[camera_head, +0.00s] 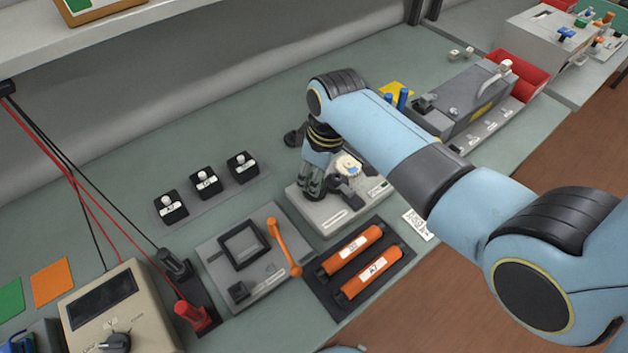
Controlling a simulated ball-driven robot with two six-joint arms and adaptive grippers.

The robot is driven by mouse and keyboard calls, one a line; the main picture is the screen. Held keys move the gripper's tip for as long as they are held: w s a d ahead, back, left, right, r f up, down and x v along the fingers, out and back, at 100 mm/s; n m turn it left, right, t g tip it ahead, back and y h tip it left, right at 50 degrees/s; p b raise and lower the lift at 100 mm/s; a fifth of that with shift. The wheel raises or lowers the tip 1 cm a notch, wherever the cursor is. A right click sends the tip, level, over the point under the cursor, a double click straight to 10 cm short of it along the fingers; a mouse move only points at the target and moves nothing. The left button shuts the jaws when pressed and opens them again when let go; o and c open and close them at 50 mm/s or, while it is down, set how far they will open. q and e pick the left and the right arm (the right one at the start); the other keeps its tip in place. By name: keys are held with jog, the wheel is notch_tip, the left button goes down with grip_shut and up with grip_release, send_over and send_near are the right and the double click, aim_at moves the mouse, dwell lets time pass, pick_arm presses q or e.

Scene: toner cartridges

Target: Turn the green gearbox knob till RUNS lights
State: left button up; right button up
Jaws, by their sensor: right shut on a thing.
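My right arm reaches in from the right, and its gripper (311,190) points down over the left part of a grey gearbox base (330,216). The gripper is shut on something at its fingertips. It sits where the green knob would be, but the fingers hide the knob and no green of it shows clearly. A pale round gear (347,166) and dark parts stand on the base just right of the fingers. A small label (378,190) is at the base's right edge; I cannot read it or tell whether a light is lit. My left gripper is not in view.
A plate with an orange handle (283,245) and a black tray (396,268) with two orange cartridges (352,250) lie in front. Several black switch boxes (206,182) stand left. A grey machine (462,100) and red bin (525,75) are at back right.

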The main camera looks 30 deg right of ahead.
jog(key=shift+r+m+p, duration=0.1)
jog(key=shift+m+p, duration=0.3)
jog(key=shift+m, duration=0.7)
jog(key=m, duration=0.2)
jog(key=shift+m+h, duration=0.3)
jog(key=m, duration=0.5)
jog(key=shift+a+m+h, duration=0.1)
jog(key=shift+m+h, duration=0.3)
jog(key=m, duration=0.4)
jog(key=shift+m+g+h, duration=0.3)
jog(key=shift+m, duration=0.1)
jog(key=m, duration=0.3)
jog(key=shift+m, duration=0.4)
jog(key=o, duration=0.9)
